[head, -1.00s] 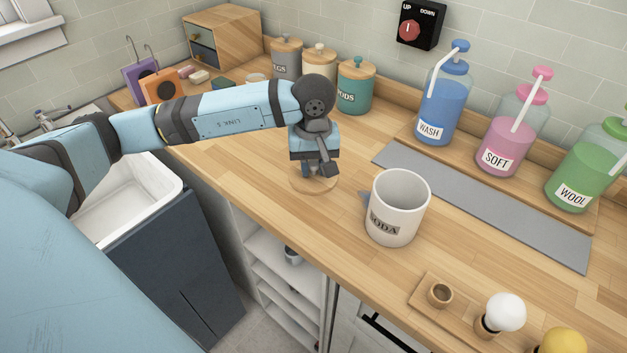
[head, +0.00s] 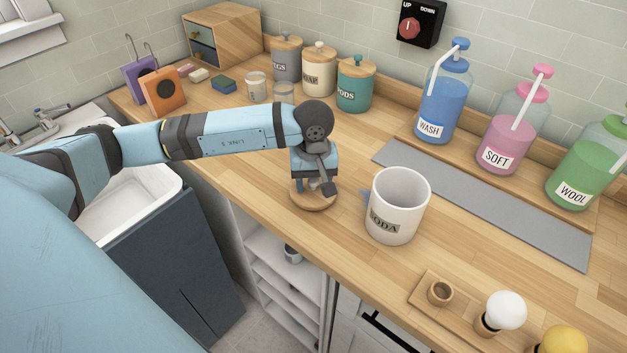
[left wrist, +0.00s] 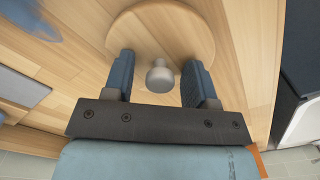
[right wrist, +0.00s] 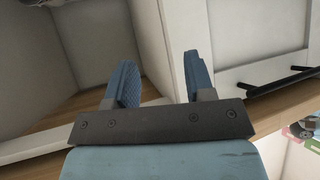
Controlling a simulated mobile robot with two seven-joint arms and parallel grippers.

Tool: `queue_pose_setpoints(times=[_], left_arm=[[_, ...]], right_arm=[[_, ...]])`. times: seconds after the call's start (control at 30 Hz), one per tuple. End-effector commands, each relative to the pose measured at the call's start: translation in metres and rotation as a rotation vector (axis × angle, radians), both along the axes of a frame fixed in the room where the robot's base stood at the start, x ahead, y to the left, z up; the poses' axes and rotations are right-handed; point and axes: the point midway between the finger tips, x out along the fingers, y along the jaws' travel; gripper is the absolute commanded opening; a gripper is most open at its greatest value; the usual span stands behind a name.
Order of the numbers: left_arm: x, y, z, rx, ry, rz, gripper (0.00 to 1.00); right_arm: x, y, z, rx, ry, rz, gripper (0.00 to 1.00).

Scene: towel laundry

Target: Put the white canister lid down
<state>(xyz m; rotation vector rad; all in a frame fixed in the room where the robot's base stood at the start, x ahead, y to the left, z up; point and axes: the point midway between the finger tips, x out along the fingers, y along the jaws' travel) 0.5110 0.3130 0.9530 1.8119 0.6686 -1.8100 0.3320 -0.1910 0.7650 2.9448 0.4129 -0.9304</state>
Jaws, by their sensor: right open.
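The round wooden lid (head: 314,203) with a grey knob lies flat on the counter near its front edge, left of the white SODA canister (head: 398,208). The canister stands upright with its top open. My left gripper (head: 317,186) is directly over the lid, pointing down. In the left wrist view its fingers (left wrist: 159,80) are spread on both sides of the lid's knob (left wrist: 160,77), with a gap on each side. My right gripper (right wrist: 157,82) is open and empty, in front of cabinet fronts and a shelf space; it is outside the head view.
Lidded canisters (head: 320,68) stand along the back left. A grey mat (head: 480,205) lies behind the SODA canister, with the WASH, SOFT and WOOL bottles (head: 440,100) beyond it. A small tray (head: 458,310) with bulbs is at front right. Counter left of the lid is clear.

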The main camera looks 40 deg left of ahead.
Motion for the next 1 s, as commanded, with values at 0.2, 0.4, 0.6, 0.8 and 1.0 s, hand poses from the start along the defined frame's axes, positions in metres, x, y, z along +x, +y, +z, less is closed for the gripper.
queue_pose_setpoints(times=[0.2, 0.4, 0.6, 0.8, 1.0], left_arm=[[0.0, 0.0, 0.0, 0.001, 0.001, 0.0, 0.52], [0.001, 0.0, 0.011, 0.001, -0.002, 0.0, 0.52], [0.001, 0.001, 0.051, 0.001, -0.004, 0.0, 0.52], [0.001, 0.0, 0.093, 0.0, -0.003, 0.0, 0.52], [0.0, 0.0, 0.118, 0.0, -0.001, 0.0, 0.52]], right_arm=[[0.0, 0.0, 0.001, 0.001, -0.003, 0.001, 0.49], [0.001, 0.001, 0.005, 0.0, -0.011, 0.001, 0.49], [0.0, 0.001, -0.001, 0.001, -0.003, 0.001, 0.49], [-0.001, 0.001, -0.005, 0.002, 0.007, 0.0, 0.49], [0.001, 0.002, -0.002, 0.005, 0.001, -0.001, 0.49]])
